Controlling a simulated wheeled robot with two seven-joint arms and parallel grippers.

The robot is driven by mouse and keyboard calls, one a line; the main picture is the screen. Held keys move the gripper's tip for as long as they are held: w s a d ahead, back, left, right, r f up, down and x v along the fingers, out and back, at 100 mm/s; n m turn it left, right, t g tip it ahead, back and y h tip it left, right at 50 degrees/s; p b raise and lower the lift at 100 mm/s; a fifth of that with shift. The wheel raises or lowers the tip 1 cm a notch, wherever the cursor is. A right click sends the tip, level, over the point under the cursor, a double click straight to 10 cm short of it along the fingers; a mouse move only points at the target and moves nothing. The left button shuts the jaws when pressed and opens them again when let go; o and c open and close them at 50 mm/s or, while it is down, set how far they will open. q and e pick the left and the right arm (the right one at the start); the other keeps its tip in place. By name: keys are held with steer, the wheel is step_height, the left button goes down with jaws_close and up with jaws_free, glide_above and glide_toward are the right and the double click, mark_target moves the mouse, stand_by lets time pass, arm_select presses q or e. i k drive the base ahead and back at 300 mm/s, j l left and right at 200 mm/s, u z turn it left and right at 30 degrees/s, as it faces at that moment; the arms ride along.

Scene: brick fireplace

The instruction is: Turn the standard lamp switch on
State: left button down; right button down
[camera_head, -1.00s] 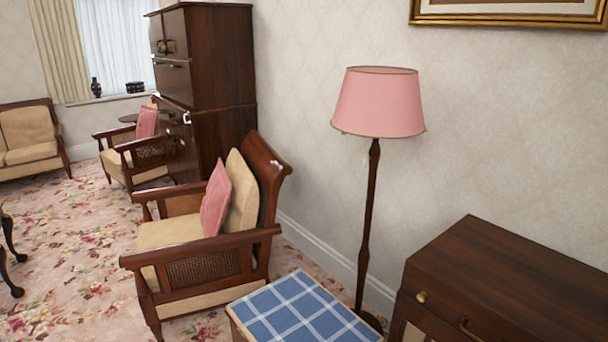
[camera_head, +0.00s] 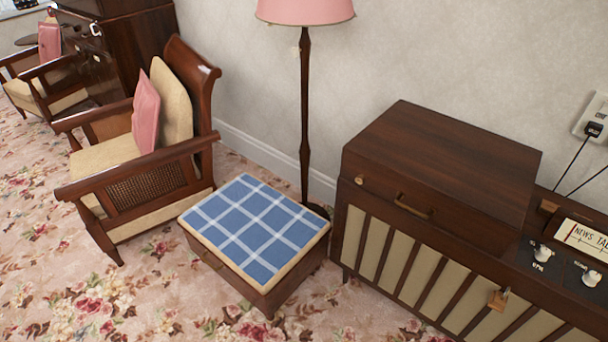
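The standard lamp has a pink shade (camera_head: 305,10), cut off by the top edge of the view, and a slim dark wooden pole (camera_head: 305,110). It stands upright against the wall, behind the blue checked footstool and left of the radio cabinet. A small pale piece (camera_head: 294,49), perhaps a pull switch, hangs just under the shade on the left; it is too small to tell for sure. The lamp's base is mostly hidden behind the footstool. I cannot tell whether the lamp is lit. Neither of my grippers shows.
A footstool (camera_head: 255,228) with a blue checked top blocks the floor before the lamp. A wooden armchair (camera_head: 150,185) stands left of it. A radio cabinet (camera_head: 440,180) stands on the right, with a wall socket (camera_head: 594,118) behind. Flowered carpet (camera_head: 60,285) is free at the front left.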

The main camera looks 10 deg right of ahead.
mark_target(295, 51)
steer(key=i+j, duration=0.75)
steer(key=z, duration=1.55)
